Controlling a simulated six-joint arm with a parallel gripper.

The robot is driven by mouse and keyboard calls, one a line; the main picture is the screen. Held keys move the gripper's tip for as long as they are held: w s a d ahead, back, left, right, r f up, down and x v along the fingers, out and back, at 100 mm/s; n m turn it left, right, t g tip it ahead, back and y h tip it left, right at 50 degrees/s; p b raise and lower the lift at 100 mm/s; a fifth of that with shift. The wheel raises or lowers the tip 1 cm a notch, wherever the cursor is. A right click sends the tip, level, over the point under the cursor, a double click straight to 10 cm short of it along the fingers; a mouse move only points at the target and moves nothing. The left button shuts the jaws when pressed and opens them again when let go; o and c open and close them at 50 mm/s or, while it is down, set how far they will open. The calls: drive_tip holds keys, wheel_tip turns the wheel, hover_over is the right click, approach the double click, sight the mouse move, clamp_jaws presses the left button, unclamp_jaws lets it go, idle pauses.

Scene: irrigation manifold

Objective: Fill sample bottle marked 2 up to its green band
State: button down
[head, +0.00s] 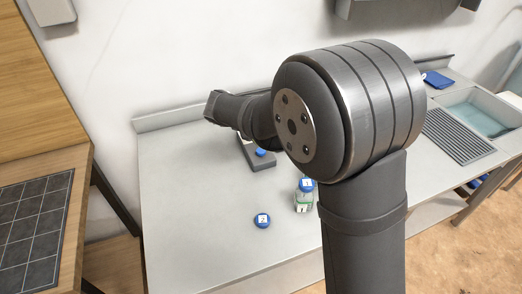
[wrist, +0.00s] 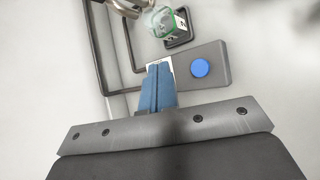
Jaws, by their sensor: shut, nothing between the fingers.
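In the wrist view, a clear bottle with green on it and a white label (wrist: 165,20) stands at the top, over a dark square base and beside a metal spout (wrist: 128,7). Its label is too small to read surely, and its fill level cannot be told. My gripper (wrist: 158,68) has its blue fingers shut together and empty, over a grey panel left of a round blue button (wrist: 200,67). The button also shows in the head view (head: 261,152). A blue cap marked 2 (head: 262,220) lies on the counter. My fingers are not clear in the head view.
A capped bottle, apparently marked 1 (head: 304,195), stands on the counter (head: 190,220) right of the loose cap. A sink (head: 487,112), a ribbed drainer (head: 457,137) and a blue cloth (head: 437,79) are at the right. The counter's left part is clear.

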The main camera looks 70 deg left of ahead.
drive_tip(key=shift+f, duration=3.9)
drive_tip(key=shift+f, duration=0.4)
drive_tip(key=shift+f, duration=0.55)
idle(3.2)
